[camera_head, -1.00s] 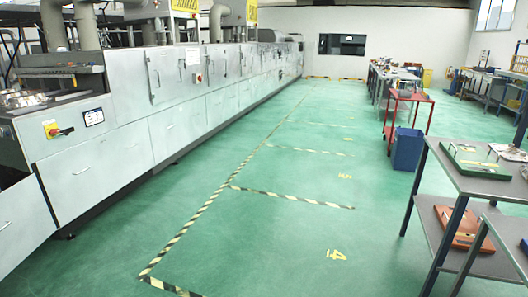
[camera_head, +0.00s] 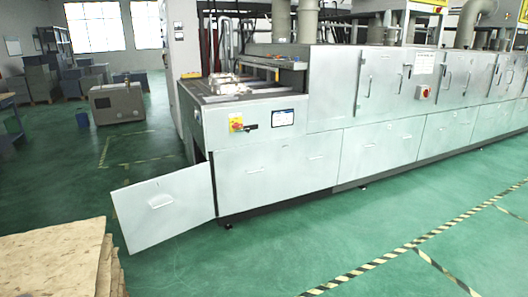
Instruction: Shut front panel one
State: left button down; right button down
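A long light-grey machine (camera_head: 270,160) runs from the middle of the head view to the right. At its left end, a low front panel (camera_head: 163,205) with a small handle stands swung open, jutting out to the left over the floor. A dark gap shows behind its hinge side. The other low front panels along the machine, such as the one beside it (camera_head: 279,172), look shut. Neither of my grippers is in view.
A stack of wooden boards (camera_head: 50,262) stands at the bottom left, close to the open panel's free edge. Green floor (camera_head: 270,255) in front of the machine is clear, with striped tape (camera_head: 420,240) on it. A grey box-like unit (camera_head: 117,103) stands behind at the left.

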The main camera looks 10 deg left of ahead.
aim_at(150, 212)
jog(key=i+j+u, duration=0.15)
jog(key=i+u, duration=0.9)
jog(key=u, duration=0.2)
